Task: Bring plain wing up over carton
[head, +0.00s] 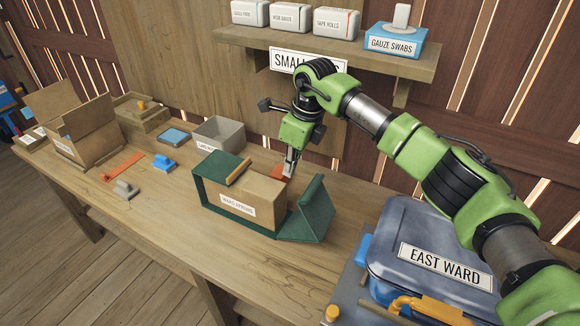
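The brown carton (262,192), labelled "WARD APRONS", sits on the wooden table amid green wings. My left gripper is not in view.
A blue "EAST WARD" bin (420,245) stands at the right under my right arm. A grey open box (218,135) and small blue and grey items lie left of the carton. An open cardboard box (90,140) stands farther left. A loaded shelf (330,45) hangs behind.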

